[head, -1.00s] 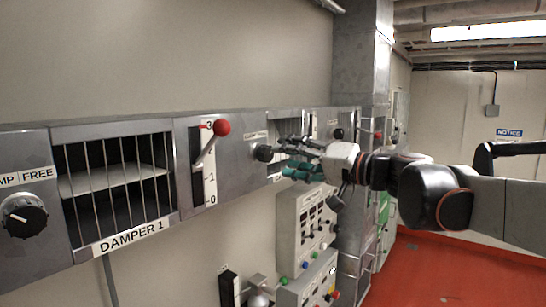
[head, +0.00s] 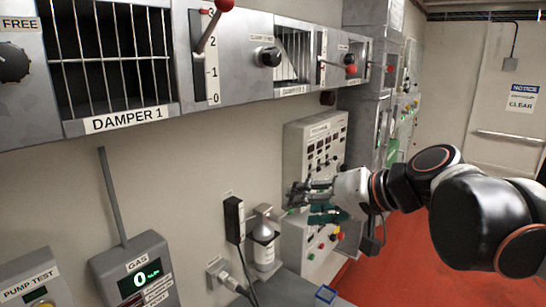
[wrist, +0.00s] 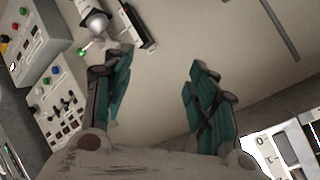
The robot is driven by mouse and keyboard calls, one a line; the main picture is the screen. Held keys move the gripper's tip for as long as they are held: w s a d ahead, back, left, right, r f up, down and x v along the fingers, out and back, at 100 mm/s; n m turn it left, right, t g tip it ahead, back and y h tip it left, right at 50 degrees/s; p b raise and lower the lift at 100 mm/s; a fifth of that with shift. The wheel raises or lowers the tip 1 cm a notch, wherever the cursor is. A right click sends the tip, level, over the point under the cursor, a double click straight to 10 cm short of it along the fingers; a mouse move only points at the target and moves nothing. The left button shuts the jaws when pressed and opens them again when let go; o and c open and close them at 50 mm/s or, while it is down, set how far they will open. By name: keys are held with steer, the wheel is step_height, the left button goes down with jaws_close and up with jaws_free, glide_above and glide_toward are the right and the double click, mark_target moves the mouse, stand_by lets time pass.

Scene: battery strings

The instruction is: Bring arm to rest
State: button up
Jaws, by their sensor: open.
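My gripper (head: 308,202) is open and empty in the head view, in front of the lower part of the grey control panel box and right of the white bottle-like device. My arm reaches in from the right edge. In the wrist view my gripper (wrist: 158,90) shows its two teal-padded fingers spread well apart, with bare wall between them. No contact with any object shows.
The damper unit with a red-knobbed lever (head: 208,40) runs along the wall above. A control panel (head: 312,150), a white device (head: 263,245) and a gas meter (head: 135,275) are on the wall. Red floor (head: 400,270) lies open at right.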

steer(key=s+d+f+h+b, duration=0.3)
steer(key=s+d+f+b, duration=0.1)
steer(key=f, duration=0.7)
steer(key=s+d+f+h+b, duration=0.3)
steer(key=s+f+b, duration=0.3)
steer(key=f, duration=0.6)
steer(key=s+d+f+g+h+b, duration=0.1)
steer(key=s+d+f+b, duration=0.3)
steer(key=f, duration=0.7)
steer(key=shift+s+d+f+h+b, duration=0.4)
steer(key=shift+d+h+b, duration=0.5)
steer(key=shift+d+b, duration=0.15)
